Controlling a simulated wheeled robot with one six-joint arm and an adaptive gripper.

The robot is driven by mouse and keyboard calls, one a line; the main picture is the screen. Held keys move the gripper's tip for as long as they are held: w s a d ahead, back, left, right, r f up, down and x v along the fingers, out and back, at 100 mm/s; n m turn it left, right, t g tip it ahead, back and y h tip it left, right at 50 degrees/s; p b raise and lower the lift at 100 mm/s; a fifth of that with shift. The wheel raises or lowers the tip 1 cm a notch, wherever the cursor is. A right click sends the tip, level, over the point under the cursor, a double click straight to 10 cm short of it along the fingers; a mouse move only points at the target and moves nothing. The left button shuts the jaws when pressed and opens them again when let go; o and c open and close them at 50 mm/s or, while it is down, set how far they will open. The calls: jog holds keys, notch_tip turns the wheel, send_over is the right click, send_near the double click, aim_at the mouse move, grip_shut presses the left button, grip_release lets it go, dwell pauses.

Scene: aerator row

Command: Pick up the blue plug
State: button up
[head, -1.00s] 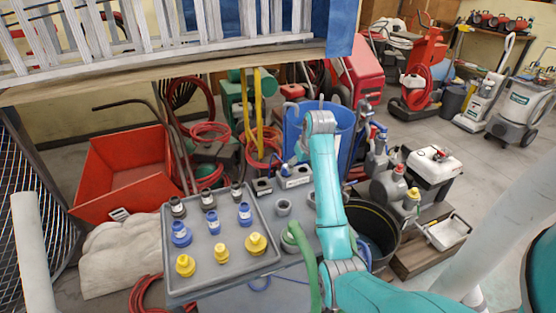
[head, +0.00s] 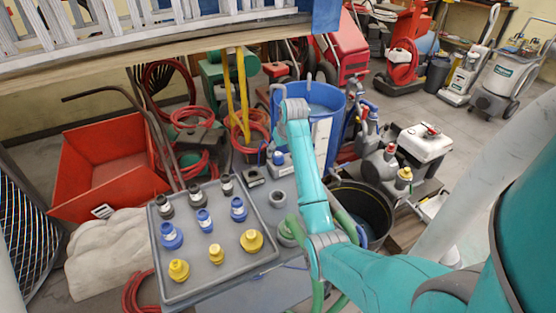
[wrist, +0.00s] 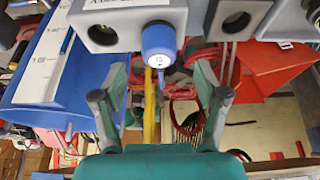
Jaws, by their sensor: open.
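A blue plug (wrist: 159,42) with a pale face mark is seated in a grey labelled block (wrist: 193,20) in the wrist view. The same plug (head: 278,158) shows small below the end of my arm in the head view. My gripper (wrist: 160,82) is open and empty, its two fingers spread on either side below the plug in the wrist view. It does not appear to touch the plug. In the head view the fingers are hard to make out. Three other blue plugs, one of them here (head: 171,236), stand on the grey tray (head: 215,272).
Yellow plugs (head: 252,241) and dark plugs (head: 227,184) share the tray. A grey ring-shaped socket (head: 278,199) stands to the tray's right. A blue bin (head: 325,95) is behind my arm and a black bucket (head: 360,207) to its right.

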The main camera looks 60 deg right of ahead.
aim_at(278, 154)
jog(key=shift+x, duration=2.25)
